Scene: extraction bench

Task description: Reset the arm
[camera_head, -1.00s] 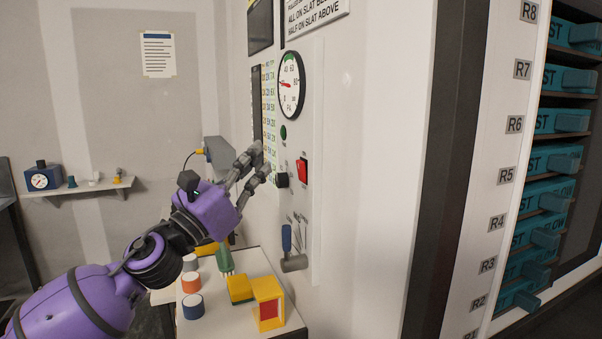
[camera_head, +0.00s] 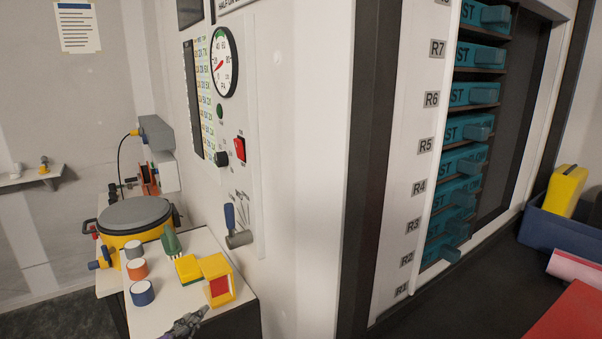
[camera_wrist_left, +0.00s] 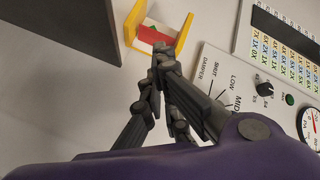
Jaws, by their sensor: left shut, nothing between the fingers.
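My left gripper (camera_head: 188,325) is at the bottom edge of the head view, beside the front of the small white bench (camera_head: 185,322); most of its arm is out of frame. In the left wrist view its dark fingers (camera_wrist_left: 162,58) are together with nothing between them. The yellow holder with a red face (camera_head: 218,280) is close by, and it shows behind the fingertips in the wrist view (camera_wrist_left: 158,35). The control panel is clear of the gripper: round gauge (camera_head: 224,62), red switch (camera_head: 240,149), black knob (camera_head: 222,158) and blue-handled lever (camera_head: 229,217). My right gripper is not in view.
The bench carries several coloured-lid jars (camera_head: 137,269), a green pronged tool (camera_head: 171,241) and a yellow block (camera_head: 188,268). A yellow grey-lidded machine (camera_head: 135,216) stands behind. Teal slats fill the rack (camera_head: 460,165) at right. A blue bin (camera_head: 545,228) sits far right.

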